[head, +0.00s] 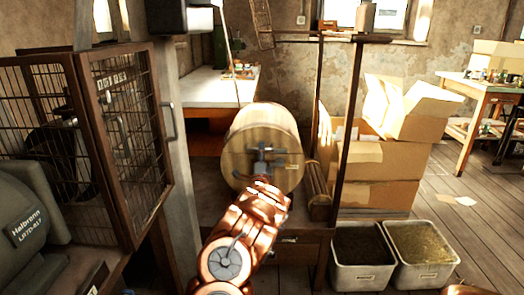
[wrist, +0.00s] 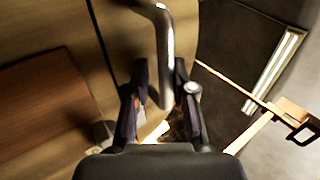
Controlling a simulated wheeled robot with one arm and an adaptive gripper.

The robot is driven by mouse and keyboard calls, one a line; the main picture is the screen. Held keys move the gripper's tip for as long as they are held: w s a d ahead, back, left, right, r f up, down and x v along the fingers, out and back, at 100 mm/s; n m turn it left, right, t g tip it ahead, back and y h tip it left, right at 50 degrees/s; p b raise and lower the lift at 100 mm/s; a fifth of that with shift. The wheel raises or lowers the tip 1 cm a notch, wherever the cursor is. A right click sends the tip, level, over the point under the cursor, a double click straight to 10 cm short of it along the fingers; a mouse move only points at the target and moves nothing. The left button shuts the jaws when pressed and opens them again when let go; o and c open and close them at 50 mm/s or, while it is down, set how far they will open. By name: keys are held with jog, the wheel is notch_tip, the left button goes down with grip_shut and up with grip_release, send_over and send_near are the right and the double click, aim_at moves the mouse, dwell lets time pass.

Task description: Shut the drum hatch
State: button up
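The wooden drum (head: 262,122) lies on a bench in the middle of the head view, its round end facing me. My gripper (head: 264,160) is in front of that end and hides part of it. In the wrist view, a bent metal handle (wrist: 164,50) comes down from the tan wood and passes between the two fingers of my gripper (wrist: 160,98). The fingers are apart, with a gap beside the handle. A darker brown wooden panel (wrist: 45,110) shows at the left; I cannot tell whether it is the hatch. The hatch's position is unclear in the head view.
A mesh cage (head: 125,140) with a rusty frame stands close on the left. A dark upright post (head: 349,125) rises right of the drum. Cardboard boxes (head: 385,180) and two metal bins (head: 363,277) stand further right. Open floor lies at the far right.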

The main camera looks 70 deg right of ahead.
jog(key=shift+a, duration=0.1)
jog(key=v, duration=1.1)
jog(key=shift+s+a+f, duration=0.2)
jog(key=shift+a+f, duration=0.05)
dwell(0.5)
jog(key=shift+w, duration=0.1)
